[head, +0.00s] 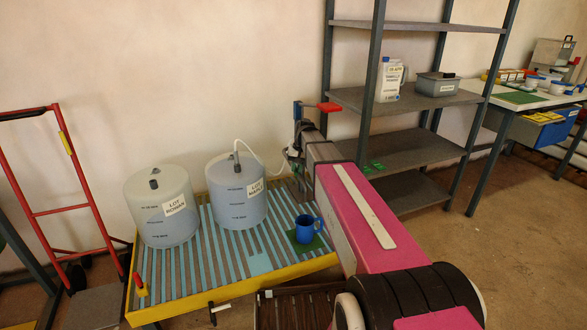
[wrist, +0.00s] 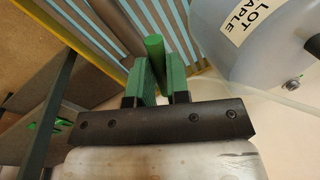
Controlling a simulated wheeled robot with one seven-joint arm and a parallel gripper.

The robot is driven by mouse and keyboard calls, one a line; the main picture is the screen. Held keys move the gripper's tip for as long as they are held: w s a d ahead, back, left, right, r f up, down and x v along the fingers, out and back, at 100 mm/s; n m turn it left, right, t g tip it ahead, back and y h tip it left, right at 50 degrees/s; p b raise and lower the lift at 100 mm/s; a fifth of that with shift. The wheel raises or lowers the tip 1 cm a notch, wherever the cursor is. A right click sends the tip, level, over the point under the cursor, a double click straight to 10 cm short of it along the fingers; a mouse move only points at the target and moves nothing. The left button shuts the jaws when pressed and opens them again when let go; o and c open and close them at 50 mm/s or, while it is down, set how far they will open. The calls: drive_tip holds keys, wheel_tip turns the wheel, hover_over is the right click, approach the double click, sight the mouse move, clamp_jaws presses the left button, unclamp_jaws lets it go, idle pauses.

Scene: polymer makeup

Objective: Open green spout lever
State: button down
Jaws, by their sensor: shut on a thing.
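The green lever (wrist: 153,48) shows in the wrist view as an upright green bar between the two green-padded fingers. My gripper (wrist: 154,82) is shut on it. In the head view my gripper (head: 295,153) is at the back right corner of the striped bench, at the far end of my pink arm. The lever and the spout cannot be made out there. A white hose (head: 262,158) runs from the top of the tank labelled LOT MAPLE (head: 228,205) toward my gripper. This tank also shows in the wrist view (wrist: 255,45).
The tank labelled LOT ROWAN (head: 155,220) stands left on the yellow-edged bench (head: 200,295). A blue mug (head: 304,230) stands on a green mat (head: 318,243) near my arm. A grey shelf rack (head: 400,147) stands close behind and right of my gripper. A red trolley (head: 65,185) is at left.

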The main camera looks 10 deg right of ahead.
drive_tip(key=shift+w+d+n+g, duration=0.1)
drive_tip(key=shift+d+n+g, duration=0.2)
drive_tip(key=shift+n, duration=0.6)
drive_tip(key=shift+w+d+n+g, duration=0.1)
drive_tip(key=shift+d+n, duration=0.25)
drive_tip(key=shift+n, duration=0.55)
drive_tip(key=c, duration=1.1)
unclamp_jaws()
drive_tip(key=shift+r, duration=0.25)
wheel_tip(320, 180, up, 4)
drive_tip(key=shift+f, duration=0.15)
drive_tip(key=s+a+r, duration=0.6)
drive_tip(key=a, duration=0.3)
drive_tip(key=shift+s+a+r, duration=0.3)
drive_tip(key=shift+s+r, duration=0.05)
drive_tip(key=shift+r, duration=0.05)
